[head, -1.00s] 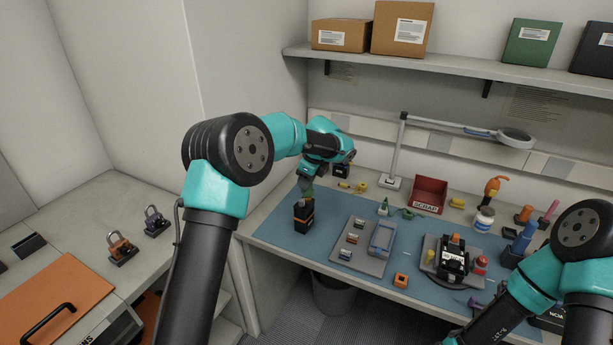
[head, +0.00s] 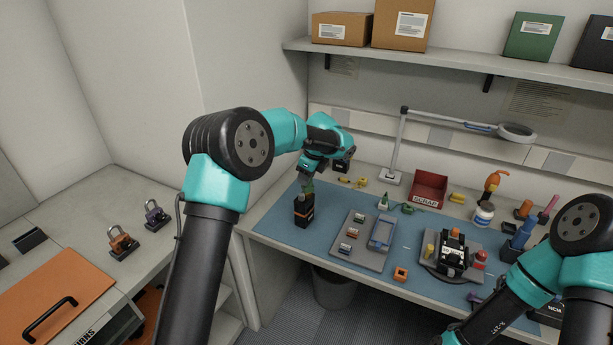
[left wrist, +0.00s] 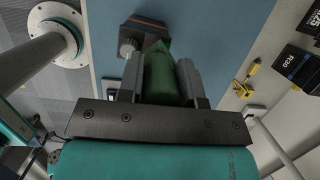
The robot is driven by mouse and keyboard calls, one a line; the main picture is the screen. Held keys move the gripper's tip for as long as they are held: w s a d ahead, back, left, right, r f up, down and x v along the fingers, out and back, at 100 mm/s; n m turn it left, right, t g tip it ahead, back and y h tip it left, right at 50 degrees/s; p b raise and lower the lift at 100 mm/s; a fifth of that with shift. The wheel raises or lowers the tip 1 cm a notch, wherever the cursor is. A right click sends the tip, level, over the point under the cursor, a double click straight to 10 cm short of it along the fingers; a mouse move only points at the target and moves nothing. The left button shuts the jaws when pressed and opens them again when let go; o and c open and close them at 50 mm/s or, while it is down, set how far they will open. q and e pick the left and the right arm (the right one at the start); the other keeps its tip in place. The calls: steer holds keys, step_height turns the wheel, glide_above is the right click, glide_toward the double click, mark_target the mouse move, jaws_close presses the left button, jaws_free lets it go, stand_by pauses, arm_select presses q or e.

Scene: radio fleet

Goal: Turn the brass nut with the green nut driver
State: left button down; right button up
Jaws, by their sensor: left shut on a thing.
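My left gripper (left wrist: 160,85) is shut on the green nut driver (left wrist: 159,76); its green handle lies between the two grey fingers. In the head view the left gripper (head: 307,182) is over the left part of the blue mat, just above a black box-shaped radio with an orange band (head: 303,211). The radio also shows in the left wrist view (left wrist: 150,32), with a grey knob beside the driver. The driver's tip is hidden, so I cannot tell whether it touches anything. I cannot make out the brass nut. My right gripper is out of view.
A grey tray with small parts (head: 352,258) lies right of the radio on the mat (head: 275,240). An orange block (head: 400,273) sits near the front edge.

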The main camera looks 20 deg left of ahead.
arm_select(q)
steer(key=shift+f, duration=0.7)
stand_by(1.1)
steer(key=shift+m, duration=0.3)
stand_by(0.3)
steer(key=shift+m+t, duration=0.5)
steer(key=shift+m, duration=1.3)
steer(key=shift+r, duration=0.15)
steer(key=shift+r, duration=1.9)
